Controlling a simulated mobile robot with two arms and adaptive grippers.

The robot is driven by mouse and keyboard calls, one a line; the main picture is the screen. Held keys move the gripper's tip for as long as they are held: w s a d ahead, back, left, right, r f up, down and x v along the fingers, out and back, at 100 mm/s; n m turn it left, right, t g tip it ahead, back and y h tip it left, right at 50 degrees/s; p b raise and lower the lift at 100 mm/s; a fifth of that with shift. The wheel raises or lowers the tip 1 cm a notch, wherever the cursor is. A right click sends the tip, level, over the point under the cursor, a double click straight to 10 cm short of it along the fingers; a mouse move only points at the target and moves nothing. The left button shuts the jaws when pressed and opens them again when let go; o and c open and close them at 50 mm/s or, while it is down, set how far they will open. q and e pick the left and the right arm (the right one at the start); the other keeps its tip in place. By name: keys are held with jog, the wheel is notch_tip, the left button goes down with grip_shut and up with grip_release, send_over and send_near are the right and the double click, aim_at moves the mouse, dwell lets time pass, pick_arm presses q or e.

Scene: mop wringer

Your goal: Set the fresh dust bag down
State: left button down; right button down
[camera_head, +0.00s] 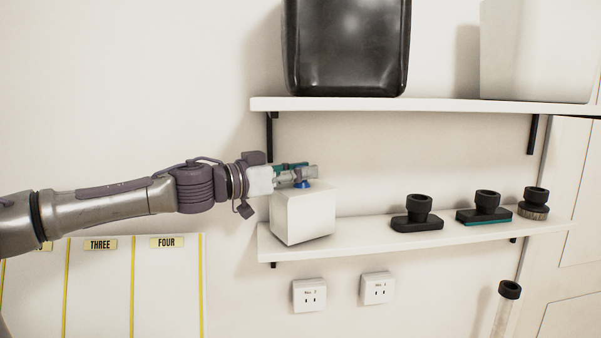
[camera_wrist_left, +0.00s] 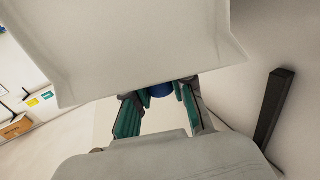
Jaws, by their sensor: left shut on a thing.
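The fresh dust bag (camera_head: 305,216) is a white, box-shaped bag with a blue collar (camera_head: 303,184) on top. It is upright at the left end of the lower shelf (camera_head: 365,234). Its base looks on or just above the shelf; I cannot tell if it touches. My left gripper (camera_head: 300,177) comes in from the left above the bag and is shut on the blue collar. In the left wrist view, its teal fingers (camera_wrist_left: 160,104) flank the blue collar (camera_wrist_left: 160,90). A large pale surface covers the collar's far side there. My right gripper is not in view.
Three black-collared fittings stand on the lower shelf: a plain nozzle (camera_head: 417,215), a teal-edged nozzle (camera_head: 486,208) and a round brush (camera_head: 535,204). The upper shelf (camera_head: 430,105) hangs above my gripper, carrying a black bin (camera_head: 346,50) and a white bin (camera_head: 537,50). Shelf between bag and plain nozzle is clear.

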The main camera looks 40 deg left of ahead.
pick_arm(q)
jog(key=shift+w+a+f, duration=0.25)
jog(key=shift+a, duration=0.1)
jog(key=shift+s+d+f, duration=0.15)
jog(key=c, duration=1.3)
grip_release()
jog(key=shift+c, duration=0.2)
jog(key=o, duration=0.4)
jog(key=shift+c, duration=0.2)
